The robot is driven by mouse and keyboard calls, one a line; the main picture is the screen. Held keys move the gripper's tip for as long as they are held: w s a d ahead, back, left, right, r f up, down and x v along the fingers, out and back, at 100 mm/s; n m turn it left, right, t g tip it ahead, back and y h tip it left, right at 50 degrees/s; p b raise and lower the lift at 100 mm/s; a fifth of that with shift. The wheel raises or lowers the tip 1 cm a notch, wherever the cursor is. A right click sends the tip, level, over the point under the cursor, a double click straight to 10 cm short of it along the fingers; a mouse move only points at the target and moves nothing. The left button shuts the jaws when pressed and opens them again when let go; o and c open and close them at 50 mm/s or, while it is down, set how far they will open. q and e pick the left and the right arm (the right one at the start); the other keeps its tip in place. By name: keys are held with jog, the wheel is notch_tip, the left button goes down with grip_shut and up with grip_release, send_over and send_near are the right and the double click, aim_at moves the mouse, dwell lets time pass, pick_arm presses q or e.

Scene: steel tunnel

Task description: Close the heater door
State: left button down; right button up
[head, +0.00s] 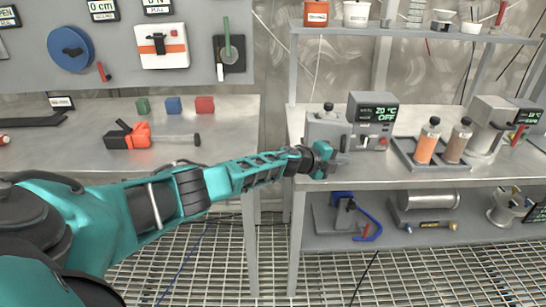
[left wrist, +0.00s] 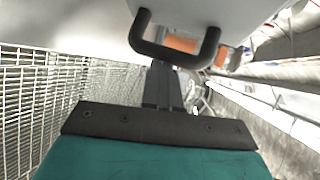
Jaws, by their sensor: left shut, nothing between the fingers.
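The heater (head: 372,112) is a grey box on the right-hand bench, with a display reading 20 °C and OFF. A paler grey part of it (head: 326,130) stands at its left, just behind my left gripper. My left gripper (head: 338,162) is at the bench's front edge, shut and empty. In the left wrist view a black U-shaped handle (left wrist: 172,57) sits on a pale panel (left wrist: 185,12). My shut fingers (left wrist: 162,88) reach up to the handle; I cannot tell whether they touch it. The door's angle is not clear. My right gripper is not in view.
A rack with two brown-orange bottles (head: 427,143) stands right of the heater. A shelf (head: 410,34) with jars runs above. The left bench (head: 80,140) holds an orange tool (head: 138,135) and small coloured cubes (head: 174,105). A gap with grating floor separates the benches.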

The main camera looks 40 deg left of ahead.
pick_arm(q)
jog(key=shift+w+d+n+y, duration=0.1)
jog(key=shift+w+n+y, duration=0.5)
jog(key=shift+w+y, duration=0.15)
jog(key=shift+w+b, duration=0.35)
jog(key=shift+w, duration=0.35)
